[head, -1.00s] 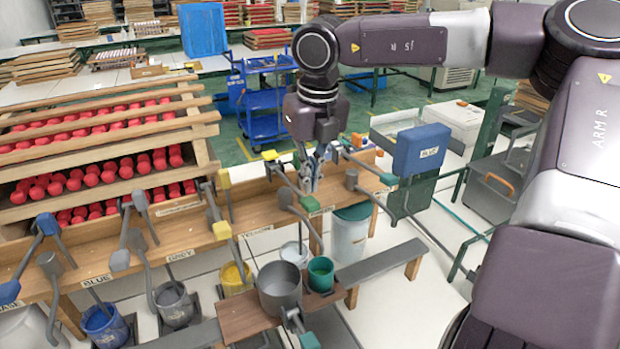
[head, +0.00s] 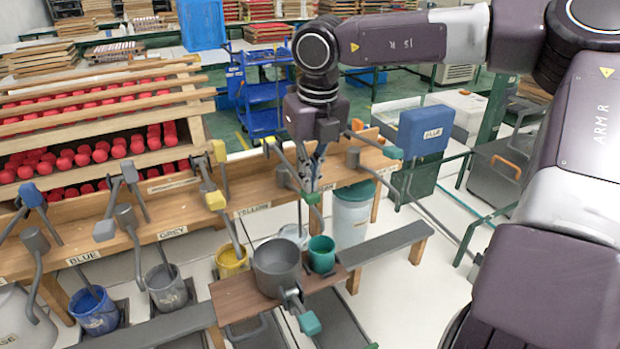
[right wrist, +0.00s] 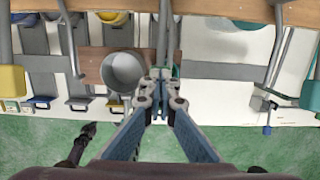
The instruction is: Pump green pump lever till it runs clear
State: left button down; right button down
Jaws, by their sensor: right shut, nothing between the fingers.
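Pump levers with coloured end blocks line the wooden bench (head: 250,195). A green block (head: 312,198) is on a grey lever right by my right gripper (head: 318,180); a teal block (head: 393,152) is on a lever further right. My right gripper points down with its fingers shut and empty, close to the levers; contact cannot be told. In the right wrist view the shut fingers (right wrist: 160,88) lie before a grey post. A grey pot (head: 277,268) and a teal cup (head: 321,255) stand on a brown board below. Liquid from the green pump cannot be made out. My left gripper is not in view.
Blue (head: 95,310), grey (head: 166,287) and yellow (head: 231,262) paint buckets stand below the bench. A blue box (head: 426,131) stands at the right. Racks of red objects (head: 90,150) fill the back left.

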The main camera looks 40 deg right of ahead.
aim_at(310, 194)
jog(key=shift+f+b, duration=1.4)
jog(key=shift+f, duration=0.35)
notch_tip(310, 194, up, 12)
jog(key=p, duration=0.7)
jog(key=shift+f, duration=0.25)
jog(key=shift+f, duration=0.1)
